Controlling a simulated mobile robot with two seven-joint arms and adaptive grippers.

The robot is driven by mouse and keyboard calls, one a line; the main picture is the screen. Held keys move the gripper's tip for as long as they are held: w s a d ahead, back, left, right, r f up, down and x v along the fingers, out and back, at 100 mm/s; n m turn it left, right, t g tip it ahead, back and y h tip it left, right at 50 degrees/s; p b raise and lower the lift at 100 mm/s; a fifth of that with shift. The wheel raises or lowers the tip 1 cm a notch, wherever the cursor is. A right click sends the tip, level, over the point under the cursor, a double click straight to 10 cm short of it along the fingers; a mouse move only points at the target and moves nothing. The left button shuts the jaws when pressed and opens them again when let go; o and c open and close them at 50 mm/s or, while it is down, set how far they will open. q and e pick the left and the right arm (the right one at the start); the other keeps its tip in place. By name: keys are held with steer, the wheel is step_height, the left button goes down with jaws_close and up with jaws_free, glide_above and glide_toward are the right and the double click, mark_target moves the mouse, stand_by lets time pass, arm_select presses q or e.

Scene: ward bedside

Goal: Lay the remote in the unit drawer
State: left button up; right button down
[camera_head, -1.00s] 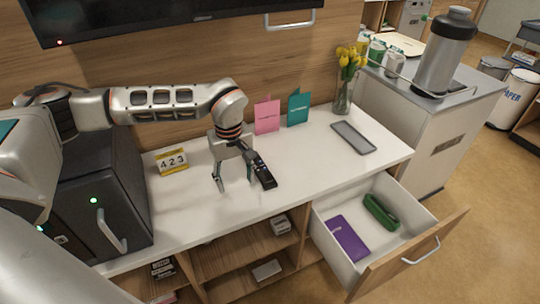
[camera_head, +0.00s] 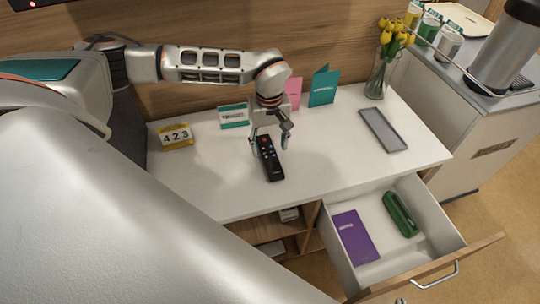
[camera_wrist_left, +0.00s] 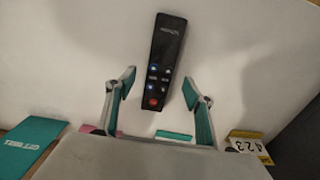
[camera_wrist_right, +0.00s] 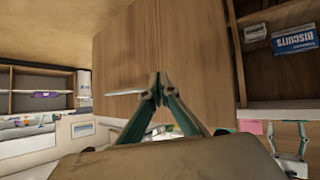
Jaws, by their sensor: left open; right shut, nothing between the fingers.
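The black remote (camera_head: 272,166) lies on the white counter. My left gripper (camera_head: 268,147) is open above the remote's rear end, pointing down. In the left wrist view the remote (camera_wrist_left: 165,60) lies between the open fingers (camera_wrist_left: 159,80), with its red-button end toward the palm; no grip shows. The unit drawer (camera_head: 447,258) is pulled open at the right, below the counter. It holds a purple book (camera_head: 354,238) and a green case (camera_head: 400,215), with bare floor around them. My right gripper (camera_wrist_right: 160,80) is shut and empty, in front of a wooden panel.
A yellow 423 block (camera_head: 176,137), a teal-and-white card (camera_head: 233,117), pink and teal folders (camera_head: 323,87) and a tulip vase (camera_head: 378,78) line the counter's back. A grey tray (camera_head: 384,130) lies at right. The counter's front middle is clear.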

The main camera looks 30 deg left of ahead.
mark_target(270, 155)
arm_select(q)
steer(key=shift+f, duration=1.6)
steer(key=c, duration=1.3)
steer(key=shift+c, duration=0.4)
steer(key=shift+r, duration=0.1)
